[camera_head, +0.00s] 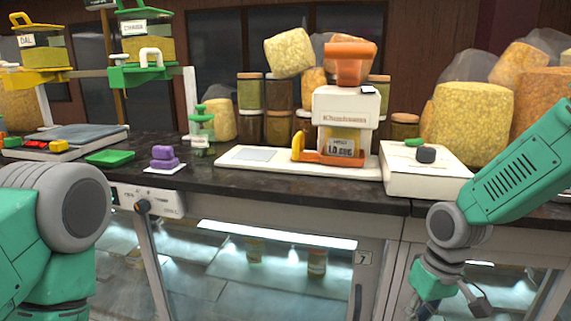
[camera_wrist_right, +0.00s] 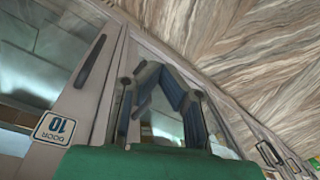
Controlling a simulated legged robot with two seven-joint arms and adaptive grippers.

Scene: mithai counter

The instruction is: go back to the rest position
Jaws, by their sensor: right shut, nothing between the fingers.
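My right arm comes in from the right in the head view and bends down in front of the counter. My right gripper (camera_wrist_right: 163,80) shows in the right wrist view, its dark fingers drawn together with nothing held. It is in front of the glass display case, below the counter top, and is partly cut off by the bottom edge of the head view. My left arm shows large at the lower left of the head view, but its gripper is out of view.
The dark counter top (camera_head: 290,191) holds an orange and white machine (camera_head: 345,108), a white box (camera_head: 424,180), a purple block (camera_head: 164,158) and a green tray (camera_head: 109,157). The glass case front (camera_head: 270,265) is below. A door label (camera_wrist_right: 54,128) shows close by in the wrist view.

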